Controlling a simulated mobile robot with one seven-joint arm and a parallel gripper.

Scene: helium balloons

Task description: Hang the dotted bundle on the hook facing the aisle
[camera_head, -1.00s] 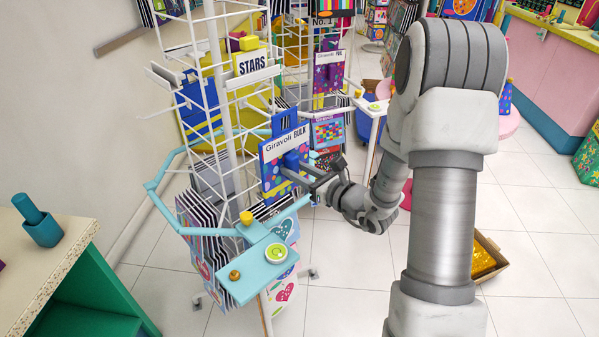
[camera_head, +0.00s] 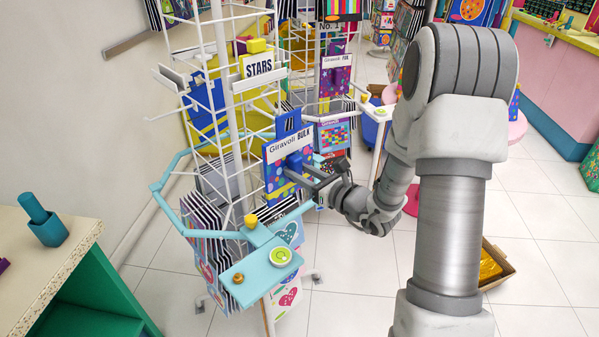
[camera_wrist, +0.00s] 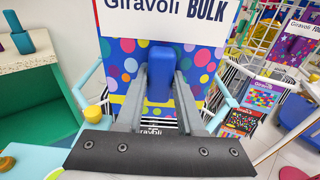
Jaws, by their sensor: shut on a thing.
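The dotted bundle (camera_head: 276,178) is a flat purple-blue pack with colored dots and a white "Giravoli BULK" header. It is upright beside the white wire rack (camera_head: 222,60). In the wrist view the bundle (camera_wrist: 207,55) fills the top middle, with a blue block handle (camera_wrist: 160,72) on its face. My gripper (camera_head: 299,167) is shut on that handle from the right. Its two fingers (camera_wrist: 160,85) lie on either side of the handle. The bundle hides the rack behind it, and I cannot tell whether it touches a hook. The aisle-facing hook cannot be clearly made out.
A light blue ring and ledge (camera_head: 262,272) with a yellow knob and a green-white disc surround the rack below the bundle. A "STARS" sign (camera_head: 258,67) is above. Another rack with a purple pack (camera_head: 334,80) stands behind. A counter (camera_head: 40,262) is at left.

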